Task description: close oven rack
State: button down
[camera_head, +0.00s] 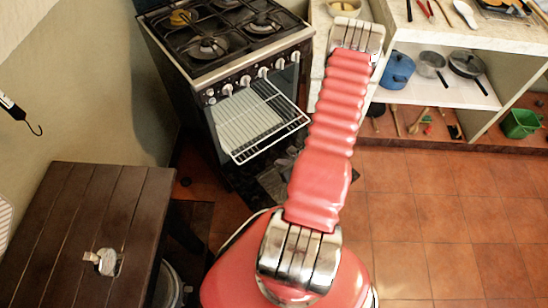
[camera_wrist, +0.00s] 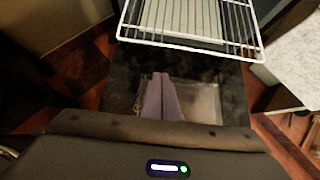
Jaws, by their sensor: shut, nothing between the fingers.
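The white wire oven rack (camera_head: 270,141) sticks out of the front of the black oven (camera_head: 213,92), with a pale flat panel visible through or on its bars. In the wrist view the rack (camera_wrist: 185,42) crosses the top, its front bar nearest me. My gripper (camera_wrist: 160,78) is shut and empty, its fingertips in front of and apart from the rack's front bar as far as I can see. Below is a dark panel with a glassy window (camera_wrist: 205,101), which looks like the lowered oven door.
The stove top (camera_head: 225,35) has burners and white knobs along its front. A dark wooden table (camera_head: 70,230) stands at left. A shelf (camera_head: 440,90) with pots is at right. Tiled floor (camera_head: 450,220) lies open at the lower right.

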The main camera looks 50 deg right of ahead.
jog(key=w+r+x, duration=0.2)
jog(key=x, duration=1)
jog(key=shift+d, duration=0.2)
jog(key=shift+w+f, duration=0.1)
jog(key=shift+w, duration=0.2)
